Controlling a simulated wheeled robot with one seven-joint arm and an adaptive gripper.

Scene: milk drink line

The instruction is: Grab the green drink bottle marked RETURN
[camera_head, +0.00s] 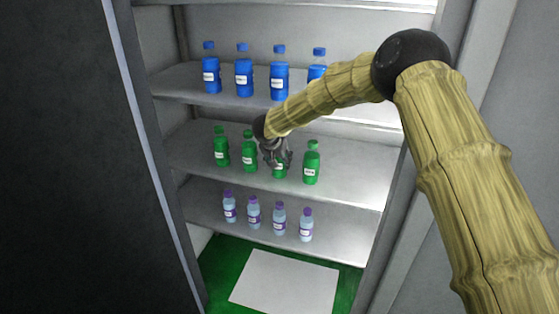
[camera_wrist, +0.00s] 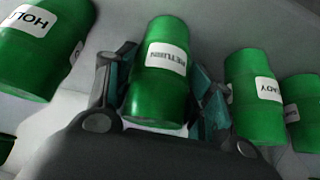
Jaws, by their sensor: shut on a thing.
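The green drink bottle marked RETURN (camera_wrist: 160,90) stands between my gripper's two fingers in the wrist view, its label readable. In the head view this green bottle (camera_head: 280,171) is on the middle shelf, third from the left, partly hidden by my gripper (camera_head: 276,158). In the wrist view my gripper (camera_wrist: 160,108) is shut on the bottle, one finger against each side.
Close neighbours are a green bottle marked HOLD (camera_wrist: 30,60) and one whose label ends in ADY (camera_wrist: 255,100). The middle shelf (camera_head: 345,188) has free room at its right. Blue bottles (camera_head: 244,78) stand above, purple-capped bottles (camera_head: 253,212) below. The cabinet's dark side (camera_head: 90,160) is at left.

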